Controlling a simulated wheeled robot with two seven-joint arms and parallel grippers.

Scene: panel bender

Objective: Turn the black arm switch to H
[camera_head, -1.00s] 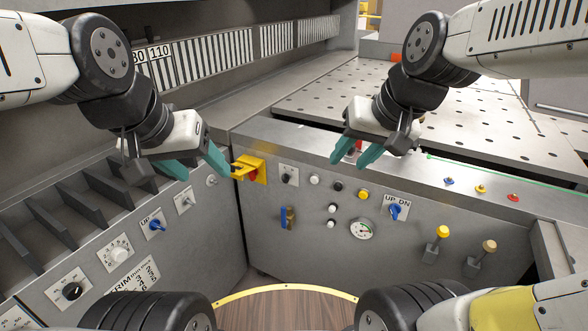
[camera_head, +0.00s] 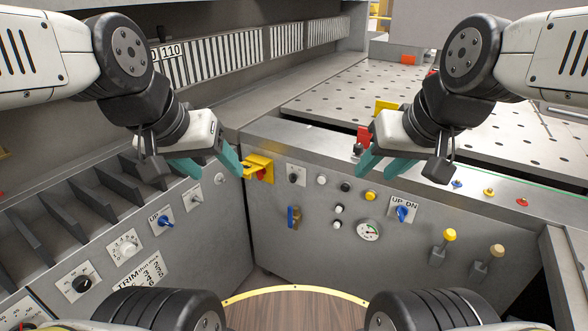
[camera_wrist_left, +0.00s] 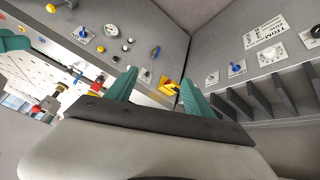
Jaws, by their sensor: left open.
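A black switch (camera_head: 293,175) on a small white plate sits near the top left of the right-hand panel, beside a yellow-and-red switch (camera_head: 260,168). Another black knob (camera_head: 81,284) is on the left panel; no H is readable by either. My left gripper (camera_head: 213,172) is open and empty, left of the yellow-and-red switch. In the left wrist view, the black switch (camera_wrist_left: 147,76) shows beyond and between the spread teal fingers (camera_wrist_left: 157,80), near the left finger, apart from it. My right gripper (camera_head: 377,172) has its teal fingers apart and empty above the right panel's top edge.
The right panel also carries several buttons, a gauge (camera_head: 368,231), a blue UP/DN switch (camera_head: 402,214) and two levers (camera_head: 446,240). A perforated table (camera_head: 340,100) lies behind it. Dark ribs (camera_head: 75,205) line the left panel's top.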

